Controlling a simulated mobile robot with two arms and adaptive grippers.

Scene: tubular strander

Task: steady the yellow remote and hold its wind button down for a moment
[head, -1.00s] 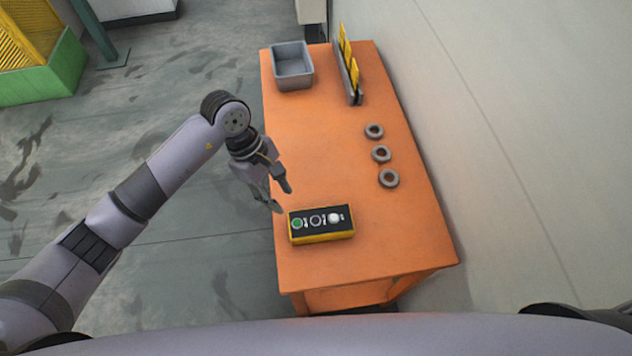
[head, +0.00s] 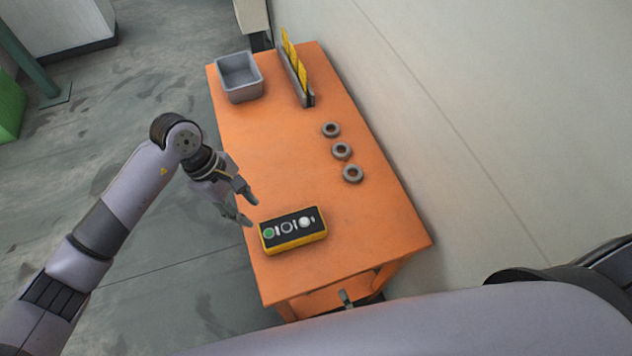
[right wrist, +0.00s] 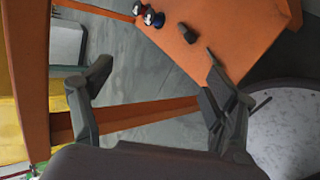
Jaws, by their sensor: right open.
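The yellow remote (head: 297,243) lies on the orange table near its front left. Its dark top faces up, with a green button (head: 268,233), a dark button with a pale ring (head: 287,228) and a white button (head: 306,222). I cannot read which is the wind button. My left gripper (head: 249,207) is open and empty just beyond the remote's left end, apart from it, at the table's left edge. My right gripper (right wrist: 155,70) is open and empty in the right wrist view; the remote is not visible there.
The orange table (head: 350,225) stands along a pale wall. It bears a grey bin (head: 239,90), a rack (head: 304,95) with yellow plates, and three grey rings (head: 342,151). The right wrist view shows an orange surface (right wrist: 235,40) with small dark, red and blue objects.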

